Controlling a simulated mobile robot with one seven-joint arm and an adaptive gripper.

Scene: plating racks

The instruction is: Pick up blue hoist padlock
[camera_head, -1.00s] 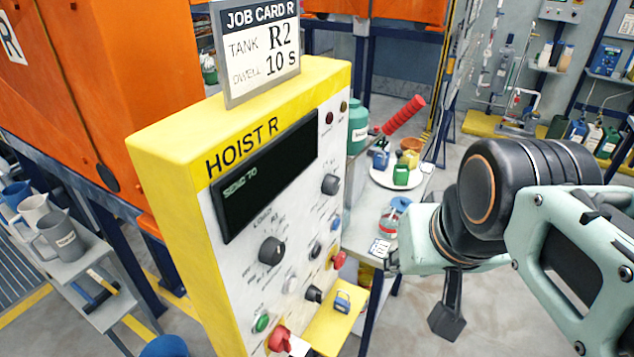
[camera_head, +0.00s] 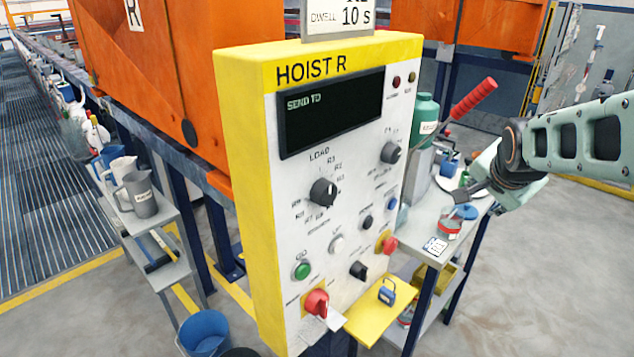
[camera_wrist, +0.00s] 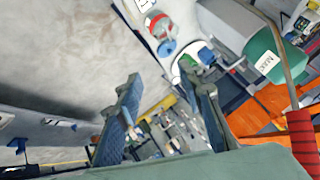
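A small blue padlock (camera_head: 387,292) stands on the yellow ledge (camera_head: 375,318) at the lower front of the hoist R panel. Another blue padlock-like item (camera_head: 449,167) is on the white plate (camera_head: 479,184) on the side table, partly hidden behind my arm. In the wrist view the plate (camera_wrist: 177,72) holds a green item (camera_wrist: 188,64) and a blue one (camera_wrist: 206,56). My gripper (camera_head: 462,194) is above the side table, right of the panel and away from the ledge. In the wrist view my gripper (camera_wrist: 165,95) has its fingers apart with nothing between them.
The yellow-sided hoist R panel (camera_head: 245,180) has knobs and buttons, including a red knob (camera_head: 316,302) left of the ledge. A jar with a blue lid (camera_head: 463,212), a green bottle (camera_head: 426,121) and a red handle (camera_head: 474,97) are on the right. Open floor lies right of the table.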

